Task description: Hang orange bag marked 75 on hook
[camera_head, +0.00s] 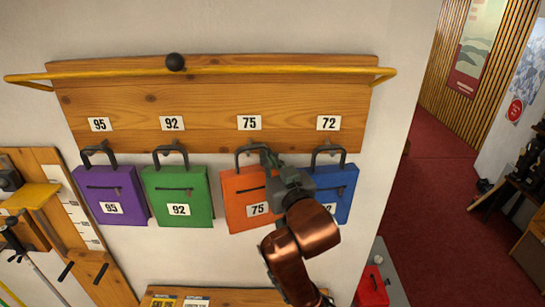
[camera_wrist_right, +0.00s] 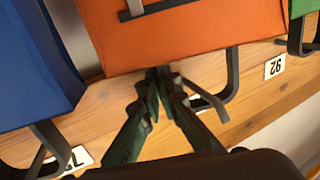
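The orange bag marked 75 (camera_head: 240,190) is at the wooden hook board (camera_head: 210,130), upright and slightly tilted, with its dark handle (camera_head: 240,158) just below the 75 label (camera_head: 249,123). My right gripper (camera_head: 268,160) is at the handle's right side. In the right wrist view the fingertips (camera_wrist_right: 158,76) meet at the handle, by the edge of the orange bag (camera_wrist_right: 180,35), and look shut on it. The fingers hide part of the handle, and I cannot tell whether it rests on its hook. My left gripper is out of view.
A purple bag (camera_head: 110,192) and a green bag (camera_head: 178,192) hang to the left. A blue bag (camera_head: 345,180) hangs close on the right, partly behind my right gripper. A yellow rail (camera_head: 120,72) runs along the board's top. A red item (camera_head: 372,287) sits lower right.

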